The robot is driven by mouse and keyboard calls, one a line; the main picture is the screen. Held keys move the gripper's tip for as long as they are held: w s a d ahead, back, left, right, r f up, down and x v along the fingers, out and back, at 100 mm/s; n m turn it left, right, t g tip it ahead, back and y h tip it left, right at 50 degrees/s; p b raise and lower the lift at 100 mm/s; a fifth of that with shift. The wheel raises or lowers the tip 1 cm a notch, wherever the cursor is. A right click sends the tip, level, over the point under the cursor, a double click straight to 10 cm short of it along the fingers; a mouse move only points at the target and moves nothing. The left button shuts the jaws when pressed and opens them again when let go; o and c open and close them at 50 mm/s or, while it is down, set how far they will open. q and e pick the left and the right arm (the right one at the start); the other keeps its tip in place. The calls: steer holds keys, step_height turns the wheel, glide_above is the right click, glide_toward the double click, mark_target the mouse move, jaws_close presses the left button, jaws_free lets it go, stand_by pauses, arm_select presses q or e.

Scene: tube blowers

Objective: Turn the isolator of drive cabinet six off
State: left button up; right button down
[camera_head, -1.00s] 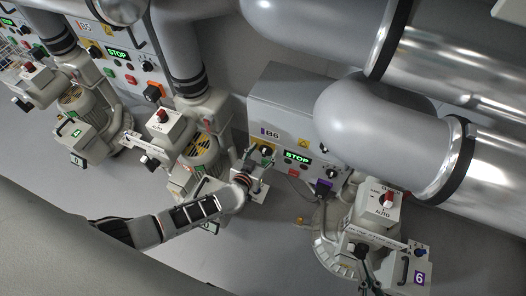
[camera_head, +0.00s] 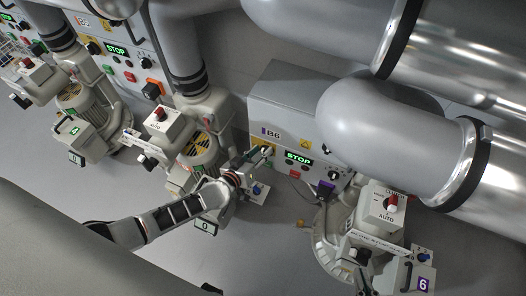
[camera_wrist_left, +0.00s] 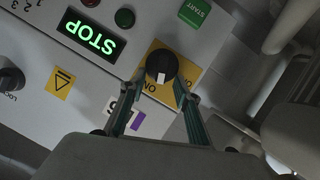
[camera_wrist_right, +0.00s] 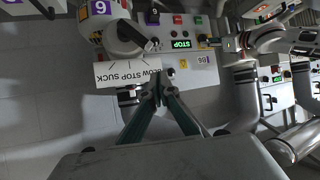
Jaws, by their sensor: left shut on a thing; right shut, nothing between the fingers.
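Cabinet B6 (camera_head: 285,112) shows a lit green STOP display (camera_head: 298,158). Its isolator is a black round knob (camera_wrist_left: 161,66) with a white mark, on a yellow plate (camera_wrist_left: 188,72). The mark points toward the bottom of the left wrist view. The lettering around the plate is partly covered. My left gripper (camera_head: 262,153) is shut on the knob, with one finger (camera_wrist_left: 138,92) on each side of it. My right gripper (camera_wrist_right: 160,84) is shut and empty, near the BLOW STOP SUCK plate (camera_wrist_right: 127,73) of blower 6 (camera_head: 330,235).
Beside the knob are a green START button (camera_wrist_left: 195,12) and a STOP display. A red-handled AUTO selector box (camera_head: 383,209) stands on blower 6. Large grey pipes (camera_head: 385,135) fill the right. Neighbouring blowers (camera_head: 195,150) stand at left; the floor between (camera_head: 265,245) is bare.

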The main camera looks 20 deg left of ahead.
arm_select(q)
steer(key=shift+s+a+f+n+h+b, duration=0.25)
steer(key=shift+f+n+h+b, duration=0.25)
steer(key=shift+n+b, duration=0.3)
steer(key=shift+w+r+b, duration=0.2)
steer(key=shift+r+b, duration=0.15)
steer(key=shift+b, duration=0.15)
steer(key=shift+r, duration=0.1)
steer(key=shift+c, duration=1)
arm_select(e)
steer(key=shift+m+t+y, duration=0.4)
steer(key=shift+m+t, duration=0.1)
steer(key=a+r, duration=0.1)
steer(key=w+a+r, duration=0.1)
steer(key=shift+w+a+r, duration=0.3)
steer(key=shift+a+r, duration=0.05)
arm_select(q)
steer(key=o, duration=1.4)
steer(key=shift+w, duration=0.15)
steer(key=shift+c, duration=0.2)
arm_select(e)
steer(key=shift+s+f, duration=0.1)
steer(key=shift+f, duration=0.05)
